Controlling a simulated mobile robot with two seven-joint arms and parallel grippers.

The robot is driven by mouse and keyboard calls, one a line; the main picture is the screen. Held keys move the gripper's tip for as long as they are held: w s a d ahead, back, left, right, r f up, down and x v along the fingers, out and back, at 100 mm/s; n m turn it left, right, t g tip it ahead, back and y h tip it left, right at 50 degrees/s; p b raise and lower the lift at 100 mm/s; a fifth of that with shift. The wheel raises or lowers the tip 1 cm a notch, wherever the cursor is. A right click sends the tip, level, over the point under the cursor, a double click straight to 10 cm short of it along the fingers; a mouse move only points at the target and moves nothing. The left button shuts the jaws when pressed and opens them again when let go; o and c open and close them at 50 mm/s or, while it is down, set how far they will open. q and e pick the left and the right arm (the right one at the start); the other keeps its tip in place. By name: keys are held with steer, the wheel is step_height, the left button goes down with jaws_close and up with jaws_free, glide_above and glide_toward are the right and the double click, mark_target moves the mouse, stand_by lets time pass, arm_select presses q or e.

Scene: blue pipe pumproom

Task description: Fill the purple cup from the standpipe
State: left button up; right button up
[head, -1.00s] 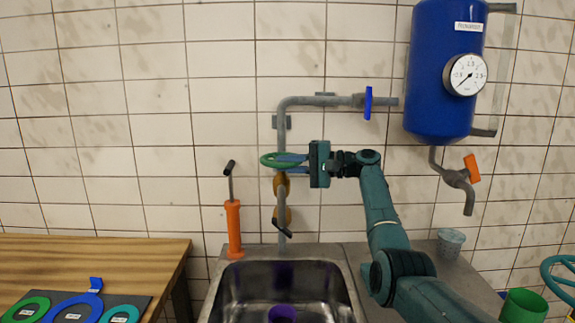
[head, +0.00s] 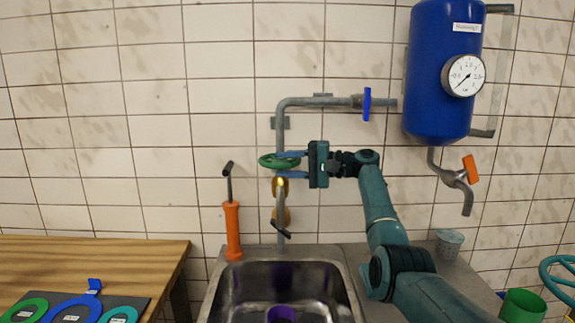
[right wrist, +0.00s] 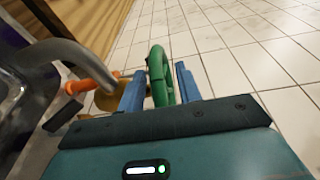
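The purple cup (head: 282,314) stands in the metal sink (head: 232,290), cut off by the bottom edge of the head view. The grey standpipe (head: 281,140) rises behind the sink with a green handwheel (head: 270,162), brass fittings and a downturned spout. My right gripper (head: 291,164) is at the handwheel, one finger above and one below its rim. In the right wrist view the green rim (right wrist: 158,75) lies between the two blue fingers, which look spread with narrow gaps. I cannot make out water at the spout. My left gripper is not in view.
An orange hand pump (head: 233,230) stands left of the sink. A blue tank (head: 440,75) with gauge and orange-handled tap (head: 470,168) hangs at right. A grey cup (head: 449,243) and green bucket (head: 523,305) are below it. A wooden table (head: 90,260) is at left.

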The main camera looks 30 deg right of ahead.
steer(key=shift+s+d, duration=0.25)
steer(key=shift+d, duration=0.05)
arm_select(q)
steer(key=b, duration=0.1)
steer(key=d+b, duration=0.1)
steer(key=b, duration=0.1)
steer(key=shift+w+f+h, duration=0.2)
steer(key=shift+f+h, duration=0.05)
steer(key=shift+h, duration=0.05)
arm_select(e)
steer(key=v, duration=1.2)
steer(key=shift+s, duration=0.2)
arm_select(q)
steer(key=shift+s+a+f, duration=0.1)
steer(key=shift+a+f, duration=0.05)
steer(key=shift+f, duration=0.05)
arm_select(e)
steer(key=shift+d, duration=0.1)
